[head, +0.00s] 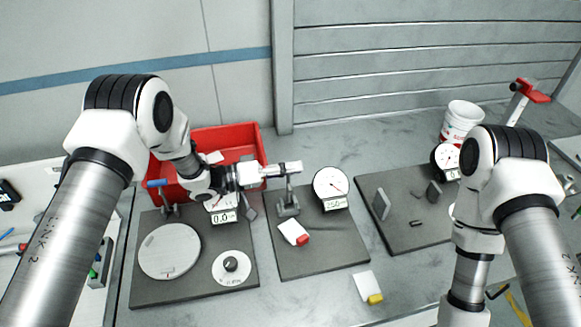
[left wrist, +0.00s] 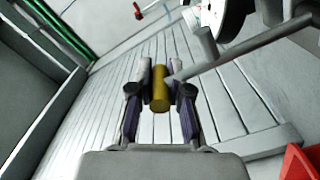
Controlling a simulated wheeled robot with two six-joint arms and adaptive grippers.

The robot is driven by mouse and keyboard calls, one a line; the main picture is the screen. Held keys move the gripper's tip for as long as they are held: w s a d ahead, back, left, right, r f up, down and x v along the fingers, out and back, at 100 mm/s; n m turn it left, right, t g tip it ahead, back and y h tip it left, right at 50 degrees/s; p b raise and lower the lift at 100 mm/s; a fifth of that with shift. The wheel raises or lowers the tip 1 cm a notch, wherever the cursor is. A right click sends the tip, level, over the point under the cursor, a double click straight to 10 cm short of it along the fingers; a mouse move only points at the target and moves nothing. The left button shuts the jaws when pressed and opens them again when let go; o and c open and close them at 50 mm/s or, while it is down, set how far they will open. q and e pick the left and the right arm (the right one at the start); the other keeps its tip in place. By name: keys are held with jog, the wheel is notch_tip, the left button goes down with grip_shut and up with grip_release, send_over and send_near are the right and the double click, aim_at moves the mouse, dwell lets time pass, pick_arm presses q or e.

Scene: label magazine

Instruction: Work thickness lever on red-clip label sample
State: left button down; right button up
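The thickness gauge stands on the middle dark board (head: 325,250), with a round white dial (head: 331,182) and a small display below it. Its grey lever rod (left wrist: 240,48) ends in a yellow knob (left wrist: 160,92). My left gripper (head: 292,168) reaches in from the left above the gauge's foot (head: 288,207); in the left wrist view its fingers (left wrist: 160,85) are closed on both sides of the knob. The red-clip label sample (head: 290,230) lies just in front of the foot, red clip toward me. I cannot tell if its far end is under the foot. My right gripper is out of view.
A left board (head: 195,285) carries a round plate (head: 169,251), a blue-handled lever (head: 157,183) and a display. A red bin (head: 245,142) stands behind. A yellow-clip label (head: 366,285) lies at the front. A right board (head: 405,240), white cup (head: 460,120) and red-handled lever (head: 532,90) are right.

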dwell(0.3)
pick_arm(q)
jog(key=s+d+f+m+b, duration=0.2)
jog(key=s+m+b, duration=0.2)
jog(key=s, duration=0.3)
jog(key=shift+d+f+m, duration=0.15)
jog(key=shift+m, duration=0.65)
jog(key=c, duration=1.4)
grip_release()
jog(key=o, duration=0.3)
jog(key=shift+d, duration=0.15)
